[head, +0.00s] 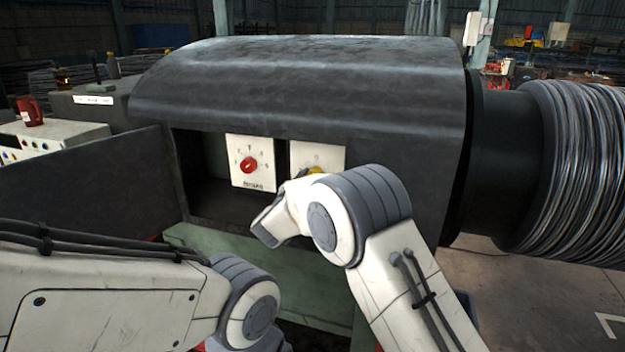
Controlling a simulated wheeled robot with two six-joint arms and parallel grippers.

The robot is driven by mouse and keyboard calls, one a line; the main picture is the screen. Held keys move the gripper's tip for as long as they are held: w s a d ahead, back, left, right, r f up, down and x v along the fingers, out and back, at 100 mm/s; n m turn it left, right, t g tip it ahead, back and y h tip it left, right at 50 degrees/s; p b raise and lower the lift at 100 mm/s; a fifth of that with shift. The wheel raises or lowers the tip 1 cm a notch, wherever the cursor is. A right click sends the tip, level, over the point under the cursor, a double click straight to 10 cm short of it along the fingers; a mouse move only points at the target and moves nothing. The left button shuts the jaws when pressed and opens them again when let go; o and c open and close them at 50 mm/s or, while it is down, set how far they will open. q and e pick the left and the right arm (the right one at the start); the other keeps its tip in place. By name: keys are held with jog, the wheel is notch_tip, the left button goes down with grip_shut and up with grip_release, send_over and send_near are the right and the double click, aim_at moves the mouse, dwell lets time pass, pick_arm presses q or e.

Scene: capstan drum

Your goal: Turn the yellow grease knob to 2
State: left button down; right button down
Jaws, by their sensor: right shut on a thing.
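The yellow grease knob (316,171) sits on the right white dial plate (330,156) inside the recess of the dark machine housing. Only the knob's upper part shows; my right wrist covers the rest, along with most of the plate's markings, so its setting cannot be read. My right gripper (291,186) is at the knob, shut on it, with its fingers mostly hidden behind the wrist. My left arm comes in at the lower left, and its gripper is out of view.
A red knob (249,165) is on the left white plate (252,180), close beside my right gripper. An open dark panel (85,180) stands left of the recess. A green ledge (230,245) runs below. A wire-wound drum (580,170) is at right.

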jog(key=shift+d+f+m+t+y+b, duration=0.1)
jog(key=shift+m+y+b, duration=0.2)
jog(key=shift+m+b, duration=5.15)
jog(key=shift+a+f+m+t+y+b, duration=0.15)
jog(key=shift+m+y+b, duration=0.15)
jog(key=shift+m+b, duration=5.1)
jog(key=shift+d+f+m+t+y+b, duration=0.15)
jog(key=shift+m+y+b, duration=0.15)
jog(key=shift+m+b, duration=5.1)
jog(key=shift+r+m+p, duration=0.1)
jog(key=shift+m+p, duration=0.8)
jog(key=shift+m, duration=0.25)
jog(key=shift+c, duration=1.5)
grip_release()
jog(key=shift+r, duration=0.1)
jog(key=shift+s, duration=0.1)
